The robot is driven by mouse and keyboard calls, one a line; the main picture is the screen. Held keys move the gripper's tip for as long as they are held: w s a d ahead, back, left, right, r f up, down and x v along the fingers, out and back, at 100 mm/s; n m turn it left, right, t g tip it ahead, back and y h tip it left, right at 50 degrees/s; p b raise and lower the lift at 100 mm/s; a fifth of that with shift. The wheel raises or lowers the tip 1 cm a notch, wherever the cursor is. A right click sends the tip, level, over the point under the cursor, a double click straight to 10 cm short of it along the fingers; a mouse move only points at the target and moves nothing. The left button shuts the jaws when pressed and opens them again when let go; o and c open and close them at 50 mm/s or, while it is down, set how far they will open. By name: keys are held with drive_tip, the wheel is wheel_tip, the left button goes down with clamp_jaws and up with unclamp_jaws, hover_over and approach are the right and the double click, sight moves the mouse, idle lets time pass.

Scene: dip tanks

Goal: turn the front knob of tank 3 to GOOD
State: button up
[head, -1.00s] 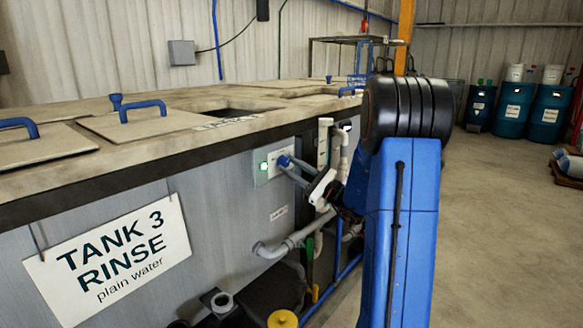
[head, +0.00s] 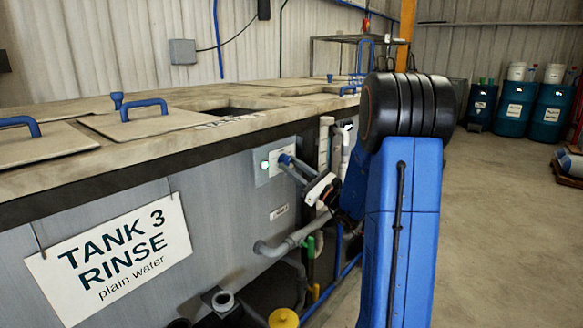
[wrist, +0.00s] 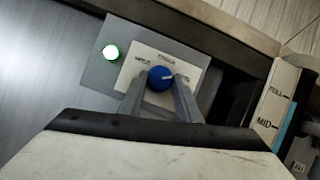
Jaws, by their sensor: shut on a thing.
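The front knob (wrist: 160,78) is a small blue round knob with a white pointer mark, on a pale label plate. In the wrist view my gripper (wrist: 161,88) has its two grey fingers on either side of the knob, shut on it. The pointer aims to the right and slightly up. The label words are too small to read. In the head view the knob (head: 285,159) sits on the panel of the tank front, with my gripper (head: 292,168) reaching it from the right. The sign reading TANK 3 RINSE plain water (head: 112,257) hangs to the left.
A lit green-white lamp (wrist: 111,52) is left of the knob. A level gauge (wrist: 277,108) marked FULL and MID stands to the right. Grey pipes (head: 275,247) run below the panel. Blue drums (head: 515,107) stand far right; the floor there is open.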

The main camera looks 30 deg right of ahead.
drive_tip(key=o, duration=1.1)
drive_tip(key=shift+c, duration=0.2)
drive_tip(key=v, duration=1.7)
drive_tip(key=shift+d+f, duration=0.2)
drive_tip(key=shift+s, duration=0.1)
